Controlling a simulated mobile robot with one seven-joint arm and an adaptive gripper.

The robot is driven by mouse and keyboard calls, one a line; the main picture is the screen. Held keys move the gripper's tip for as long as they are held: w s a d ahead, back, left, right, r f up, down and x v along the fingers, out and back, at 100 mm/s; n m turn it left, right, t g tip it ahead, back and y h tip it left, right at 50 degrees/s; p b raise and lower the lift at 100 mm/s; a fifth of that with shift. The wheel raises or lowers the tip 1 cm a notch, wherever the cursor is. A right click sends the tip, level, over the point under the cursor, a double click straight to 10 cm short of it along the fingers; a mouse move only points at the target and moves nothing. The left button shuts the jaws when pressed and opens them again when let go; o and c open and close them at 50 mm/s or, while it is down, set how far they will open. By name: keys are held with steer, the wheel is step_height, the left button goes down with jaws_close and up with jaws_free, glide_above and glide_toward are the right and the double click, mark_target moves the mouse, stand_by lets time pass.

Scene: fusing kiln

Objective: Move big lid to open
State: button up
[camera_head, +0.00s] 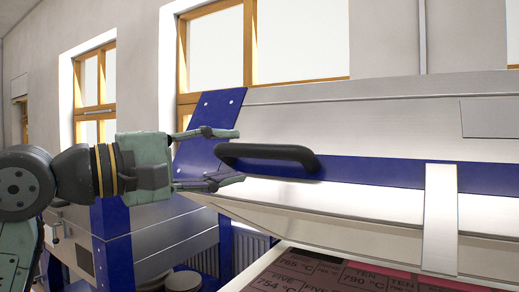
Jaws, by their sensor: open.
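The big lid (350,135) of the kiln is a large silver metal cover with a blue band and a blue corner plate. It is raised and tilted, with a gap between its lower edge and the kiln bed. A black bar handle (285,153) sits on the blue band at the lid's left part. My gripper (240,156) comes in from the left and is open. Its two fingers lie above and below the left end of the handle in the picture. I cannot tell whether they touch it.
Dark labelled tiles (320,274) lie in the kiln bed under the lid. A silver strap (440,220) hangs from the lid's front. A second silver and blue unit (150,230) stands behind at the left. Windows (300,40) line the wall.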

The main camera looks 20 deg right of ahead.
mark_target(257, 152)
steer(key=p+x, duration=0.1)
steer(key=x, duration=0.7)
steer(key=shift+p, duration=0.3)
jaws_close()
stand_by(0.4)
